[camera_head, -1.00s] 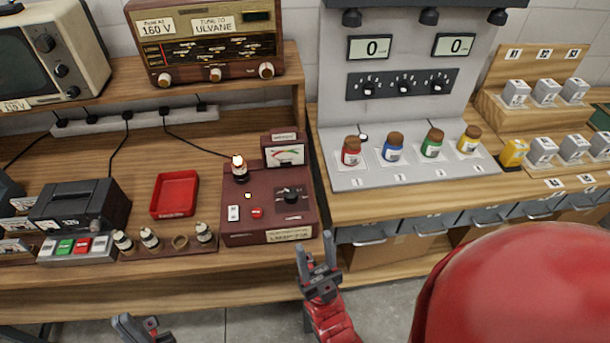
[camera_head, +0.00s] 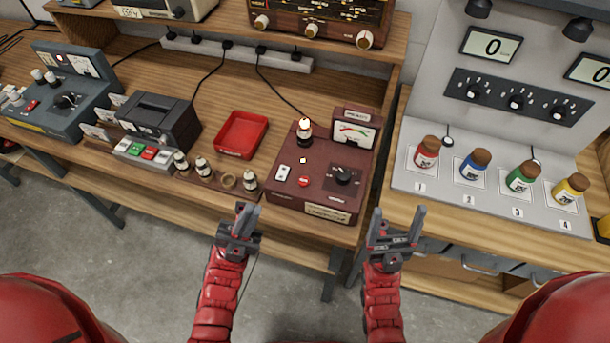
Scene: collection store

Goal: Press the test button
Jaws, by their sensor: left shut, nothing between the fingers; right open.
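The maroon tester box (camera_head: 318,189) stands on the wooden bench, right of the red tray. On its top are a round red button (camera_head: 303,181), a white switch (camera_head: 283,173), a black dial (camera_head: 342,176) and a glowing tube (camera_head: 305,132) in a socket. A meter (camera_head: 353,132) rises at its back. My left gripper (camera_head: 245,213) is shut and empty, in front of the bench, left of and nearer than the tester. My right gripper (camera_head: 398,222) is open and empty, in front of the bench, right of the tester. Neither touches the box.
A red tray (camera_head: 241,135) is empty. A small rack (camera_head: 214,178) with several tubes lies left of the tester. A black printer-like device (camera_head: 160,122) with coloured buttons stands further left. A grey stand with several coloured bottles (camera_head: 473,164) is at right.

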